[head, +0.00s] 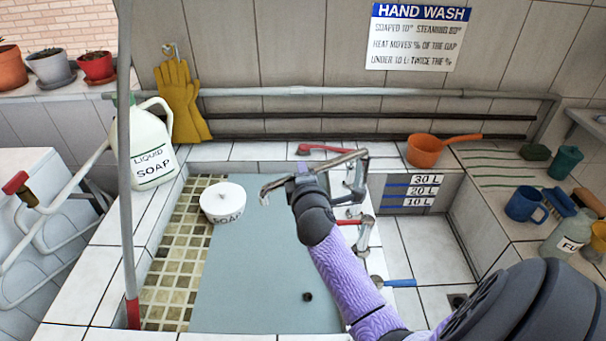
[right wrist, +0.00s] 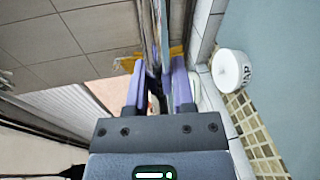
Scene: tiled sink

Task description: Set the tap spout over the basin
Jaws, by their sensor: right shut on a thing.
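The metal tap spout (head: 335,162) rises from the divider between two basins. It reaches left, and its bent outlet end hangs above the blue-grey floor of the left basin (head: 240,270). My right gripper (head: 300,178) is shut on the spout, near its outlet end. In the right wrist view the spout (right wrist: 160,25) runs up between the two purple fingers of my right gripper (right wrist: 159,65). The tap body below is partly hidden by the gripper and arm. The right basin (head: 425,255) has white tiles and level marks. My left gripper is not in view.
A round white soap tub (head: 222,201) stands in the left basin, left of the spout. A soap jug (head: 146,145) is on the left ledge beside an upright pole (head: 125,200).

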